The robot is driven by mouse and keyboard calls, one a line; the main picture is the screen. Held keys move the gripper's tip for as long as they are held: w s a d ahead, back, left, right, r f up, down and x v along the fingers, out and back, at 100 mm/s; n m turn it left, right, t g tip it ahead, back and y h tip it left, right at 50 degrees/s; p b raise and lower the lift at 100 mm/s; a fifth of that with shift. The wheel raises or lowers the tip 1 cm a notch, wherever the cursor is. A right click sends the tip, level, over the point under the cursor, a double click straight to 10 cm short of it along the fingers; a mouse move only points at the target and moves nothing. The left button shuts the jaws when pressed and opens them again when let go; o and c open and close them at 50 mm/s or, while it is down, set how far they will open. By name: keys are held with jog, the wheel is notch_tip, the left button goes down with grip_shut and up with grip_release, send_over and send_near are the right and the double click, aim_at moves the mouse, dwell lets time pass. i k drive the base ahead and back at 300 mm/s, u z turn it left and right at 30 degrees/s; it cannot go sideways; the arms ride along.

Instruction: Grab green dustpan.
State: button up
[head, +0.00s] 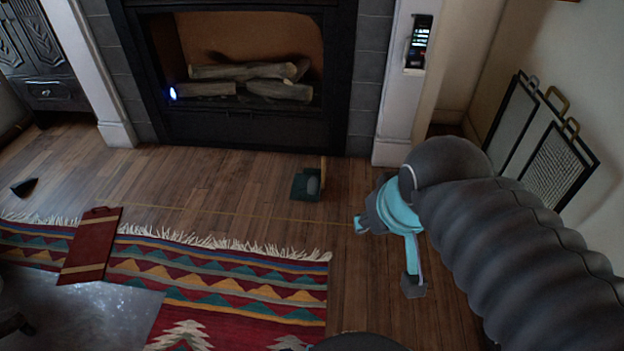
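A dark green dustpan (306,185) lies on the wooden floor in front of the fireplace, near the middle of the head view. A short tan upright part, perhaps its handle, shows at its right edge. My gripper (385,256) is at the right, with teal and dark grey parts. Its two fingertips are spread well apart with nothing visible between them. It is to the right of the dustpan and nearer to me, apart from it. The dustpan is not covered by my arm.
The fireplace (245,128) stands behind the dustpan. A patterned fringed rug (230,290) covers the left foreground, with a red striped flat object (90,245) on it. A black mesh screen (545,150) leans at the right wall. The floor between gripper and dustpan is clear.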

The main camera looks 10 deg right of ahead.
aim_at(306, 186)
jog(key=u, duration=1.35)
jog(key=i, duration=2.55)
jog(key=z, duration=2.5)
